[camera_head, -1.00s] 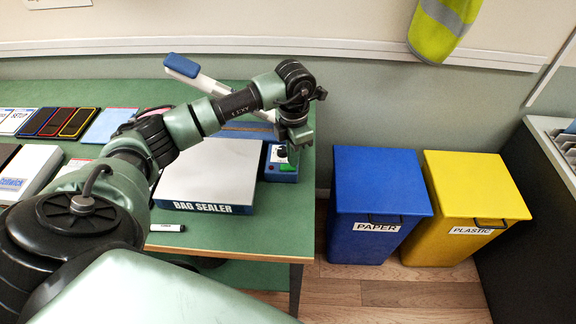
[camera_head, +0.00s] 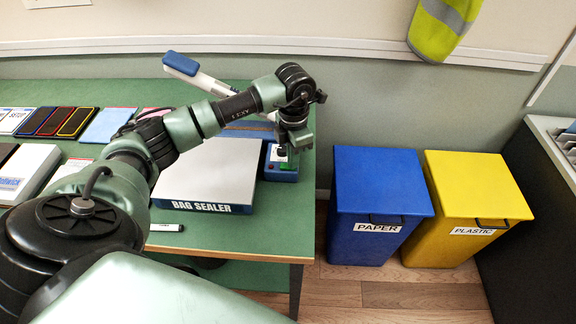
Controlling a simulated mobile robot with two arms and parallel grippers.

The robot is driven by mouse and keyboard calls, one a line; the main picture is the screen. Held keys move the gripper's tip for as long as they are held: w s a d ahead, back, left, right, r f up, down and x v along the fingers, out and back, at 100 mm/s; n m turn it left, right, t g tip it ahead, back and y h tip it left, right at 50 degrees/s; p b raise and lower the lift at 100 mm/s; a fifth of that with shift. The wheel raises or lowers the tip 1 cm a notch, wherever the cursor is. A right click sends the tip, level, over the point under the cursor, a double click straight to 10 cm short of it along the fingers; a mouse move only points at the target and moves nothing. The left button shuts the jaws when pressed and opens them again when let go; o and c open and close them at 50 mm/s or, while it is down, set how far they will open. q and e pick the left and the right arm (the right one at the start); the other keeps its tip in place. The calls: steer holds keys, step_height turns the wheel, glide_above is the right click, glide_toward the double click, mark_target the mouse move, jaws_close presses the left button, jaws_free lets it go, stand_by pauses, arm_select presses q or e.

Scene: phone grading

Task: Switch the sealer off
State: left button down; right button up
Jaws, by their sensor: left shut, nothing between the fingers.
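The bag sealer (camera_head: 208,175) is a grey-topped unit with a blue front edge lettered BAG SEALER, on the green table (camera_head: 235,233). Its raised arm with a blue handle (camera_head: 181,65) slants up behind my left arm. A blue control box (camera_head: 282,175) with a light front panel sits at the sealer's right end. My left gripper (camera_head: 287,158) points down directly over this box, its fingers shut and empty. The gripper hides much of the panel, so the switch position and any contact cannot be made out. My right gripper does not show.
A blue PAPER bin (camera_head: 378,190) and a yellow PLASTIC bin (camera_head: 470,190) stand on the floor right of the table. Phones (camera_head: 75,122) and a light blue sheet (camera_head: 109,125) lie at the table's left.

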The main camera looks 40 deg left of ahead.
arm_select(q)
steer(key=shift+s+f, duration=0.1)
steer(key=shift+f, duration=0.05)
steer(key=shift+r+p, duration=0.6)
steer(key=shift+r, duration=0.35)
steer(key=shift+r+p, duration=1.5)
steer(key=shift+r, duration=1.1)
steer(key=shift+f, duration=0.1)
